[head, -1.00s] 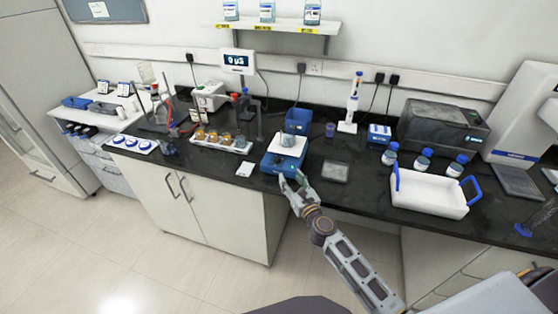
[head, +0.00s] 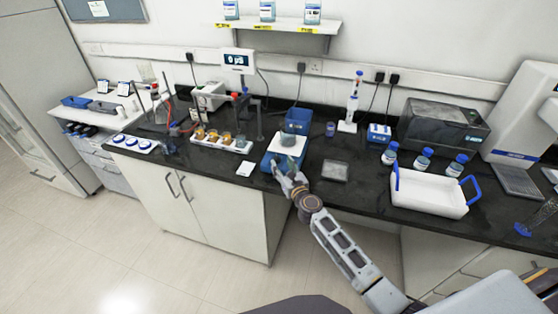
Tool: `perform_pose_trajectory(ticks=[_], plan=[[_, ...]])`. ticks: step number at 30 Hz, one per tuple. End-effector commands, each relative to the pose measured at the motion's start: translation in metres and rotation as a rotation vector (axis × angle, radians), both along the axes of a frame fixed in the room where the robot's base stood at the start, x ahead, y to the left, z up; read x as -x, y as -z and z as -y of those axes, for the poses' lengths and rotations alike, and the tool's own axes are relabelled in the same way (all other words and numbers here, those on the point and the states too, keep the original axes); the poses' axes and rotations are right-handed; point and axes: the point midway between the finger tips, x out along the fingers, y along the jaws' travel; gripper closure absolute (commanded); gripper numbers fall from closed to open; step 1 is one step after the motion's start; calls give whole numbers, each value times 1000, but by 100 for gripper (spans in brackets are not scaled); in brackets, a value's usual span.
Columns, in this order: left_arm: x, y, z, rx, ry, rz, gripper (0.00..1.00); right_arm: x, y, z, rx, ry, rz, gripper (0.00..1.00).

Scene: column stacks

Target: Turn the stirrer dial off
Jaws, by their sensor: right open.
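The stirrer (head: 271,160) is a blue box with a white top plate (head: 292,145), standing near the front edge of the black bench. A glass beaker (head: 288,138) stands on the plate. My right gripper (head: 285,172) is open at the front face of the stirrer. Its fingers cover part of that face, and the dial is hidden or too small to make out. I cannot tell whether the fingers touch it. My left gripper is not in view.
A white tray with blue handles (head: 428,194) stands right of my arm, with several blue-capped bottles behind it. A rack of amber vials (head: 222,141) is on the left. A flat grey pad (head: 335,171) lies just right of the stirrer.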

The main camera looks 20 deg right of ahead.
Motion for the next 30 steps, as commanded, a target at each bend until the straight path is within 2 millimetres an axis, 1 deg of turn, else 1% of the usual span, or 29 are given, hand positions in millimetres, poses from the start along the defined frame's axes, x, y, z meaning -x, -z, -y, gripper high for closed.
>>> perform_pose_trajectory(ticks=[9,15,28,29,30], plan=[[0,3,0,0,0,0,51,-25,0,-3,-1,0,0,51],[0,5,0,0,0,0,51,-36,0,-4,0,0,0,51],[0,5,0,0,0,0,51,-39,0,-4,0,0,0,51],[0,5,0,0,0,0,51,-39,0,-4,0,0,0,52],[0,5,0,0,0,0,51,-39,0,-4,0,0,0,57]])
